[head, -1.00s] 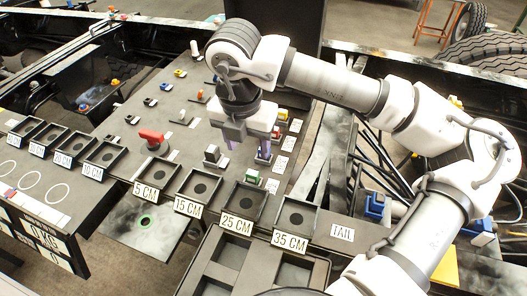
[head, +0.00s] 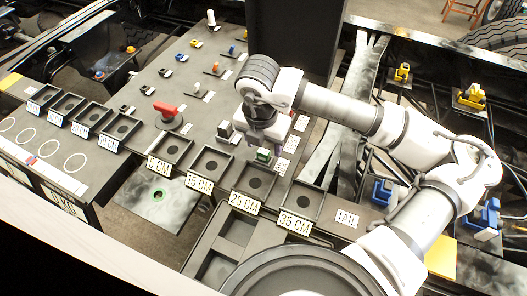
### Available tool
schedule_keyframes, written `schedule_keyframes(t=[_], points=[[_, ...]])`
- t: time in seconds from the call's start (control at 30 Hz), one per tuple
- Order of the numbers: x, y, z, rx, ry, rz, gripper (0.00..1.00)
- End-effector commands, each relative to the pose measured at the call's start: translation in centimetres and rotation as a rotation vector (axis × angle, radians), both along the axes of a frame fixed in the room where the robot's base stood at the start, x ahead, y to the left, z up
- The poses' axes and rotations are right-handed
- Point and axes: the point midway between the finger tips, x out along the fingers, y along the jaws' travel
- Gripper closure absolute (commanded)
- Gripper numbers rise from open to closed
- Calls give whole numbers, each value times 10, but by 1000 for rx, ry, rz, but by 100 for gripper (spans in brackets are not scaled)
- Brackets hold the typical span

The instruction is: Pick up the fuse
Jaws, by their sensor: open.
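My gripper (head: 268,138) is over the right part of the grey panel (head: 190,92), pointing down, with its fingers partly hidden by its own body. It is open, and I see nothing held in it. A small block with a green top (head: 264,155) stands just below and in front of it in the picture. Whether the fingers touch or surround this block cannot be told. A dark block with a pale face (head: 225,129) stands to the left of the gripper. No part is clearly readable as the fuse at this size.
A red rotary switch (head: 168,112) stands left on the panel. Square trays marked 5 CM (head: 167,150) to 35 CM (head: 296,201) line the panel's front edge. A dark upright board (head: 290,40) rises behind the arm. Blue and yellow fittings sit on the right.

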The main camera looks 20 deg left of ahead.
Motion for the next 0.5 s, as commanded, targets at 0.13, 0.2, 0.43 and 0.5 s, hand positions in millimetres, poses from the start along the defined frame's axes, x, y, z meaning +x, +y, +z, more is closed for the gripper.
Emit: schedule_keyframes(t=[0.13, 0.2, 0.43, 0.5], points=[[0, 3, -19, 0, 5, -1, 45], [1, 3, -27, 0, 3, -1, 45], [2, 3, -34, 1, 0, 0, 45], [2, 3, -34, 1, 0, 0, 45]])
